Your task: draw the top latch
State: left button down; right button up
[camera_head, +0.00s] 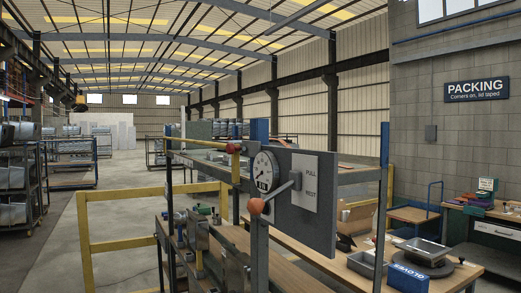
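A grey upright panel (318,215) stands in the middle of the view. It carries a white card (304,182) reading "PULL" and "REST". A grey lever (279,193) in front of the panel ends in an orange ball (256,206), low and to the left. A round dial (265,170) sits at the panel's upper left, with a small dark "ON" plate at its foot. Above, a thin yellowish bar (203,143) ends in a red knob (233,148). I cannot tell which part is the top latch. Neither of my grippers is in view.
Grey posts and shelves stand around the panel. A yellow rail (125,193) is at left. Metal fittings (200,240) sit on a wooden bench below. A blue "GLOVES" box (409,277) and metal trays (366,264) lie on the right bench. Open floor lies at left.

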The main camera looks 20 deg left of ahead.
aim_at(230, 148)
jog(key=i+j+z, duration=0.2)
jog(key=j+z, duration=0.2)
jog(key=j, duration=0.85)
jog(key=j+z, duration=0.35)
jog(key=j, duration=3.7)
jog(key=i+z, duration=0.05)
jog(key=i, duration=0.1)
